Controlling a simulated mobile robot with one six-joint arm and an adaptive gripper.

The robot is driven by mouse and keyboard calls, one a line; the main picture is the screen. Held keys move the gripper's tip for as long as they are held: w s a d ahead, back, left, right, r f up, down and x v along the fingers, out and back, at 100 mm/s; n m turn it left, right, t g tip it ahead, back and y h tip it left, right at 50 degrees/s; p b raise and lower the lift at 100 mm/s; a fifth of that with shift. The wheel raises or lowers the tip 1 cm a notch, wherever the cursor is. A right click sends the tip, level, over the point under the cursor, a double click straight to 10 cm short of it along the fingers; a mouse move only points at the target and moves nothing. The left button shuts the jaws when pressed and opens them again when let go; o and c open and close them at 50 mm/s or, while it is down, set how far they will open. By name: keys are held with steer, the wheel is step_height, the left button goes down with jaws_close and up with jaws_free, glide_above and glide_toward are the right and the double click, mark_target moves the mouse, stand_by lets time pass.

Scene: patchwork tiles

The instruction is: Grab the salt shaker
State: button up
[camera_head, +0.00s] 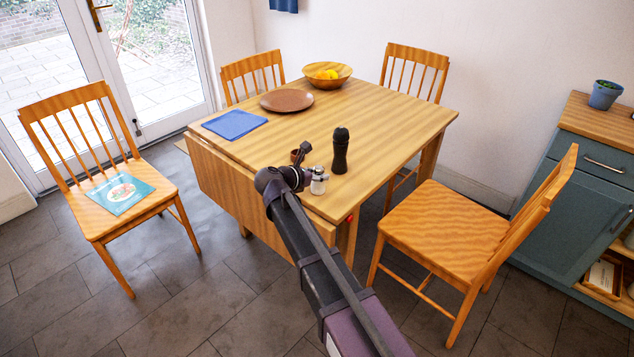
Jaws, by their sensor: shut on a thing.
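The salt shaker (318,182) is a small pale shaker with a grey metal top, near the front edge of the wooden table (262,152). My gripper (309,172) reaches over that edge from below and is shut on the salt shaker, at its left side. The shaker looks upright. Parts of the fingers and the contact are hidden by the gripper itself, and I cannot tell whether the shaker's base touches the table.
A tall black pepper mill (340,152) stands close behind the shaker. A blue napkin (235,125), brown plate (287,100) and wooden bowl (327,80) lie farther back. Chairs (446,222) surround the table.

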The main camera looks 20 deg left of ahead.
mark_target(318, 171)
steer(key=shift+r, duration=0.2)
step_height(318, 171, up, 3)
steer(key=p, duration=0.3)
steer(key=shift+p, duration=0.3)
steer(key=s+d, duration=0.3)
steer(key=s, duration=0.4)
steer(key=s+d+r+p, duration=0.1)
steer(key=s+d, duration=0.2)
steer(key=s, duration=0.4)
steer(key=shift+s+r, duration=0.25)
steer(key=shift+s, duration=0.15)
steer(key=shift+d, duration=0.1)
steer(key=shift+r+p, duration=0.1)
steer(key=shift+p, duration=0.2)
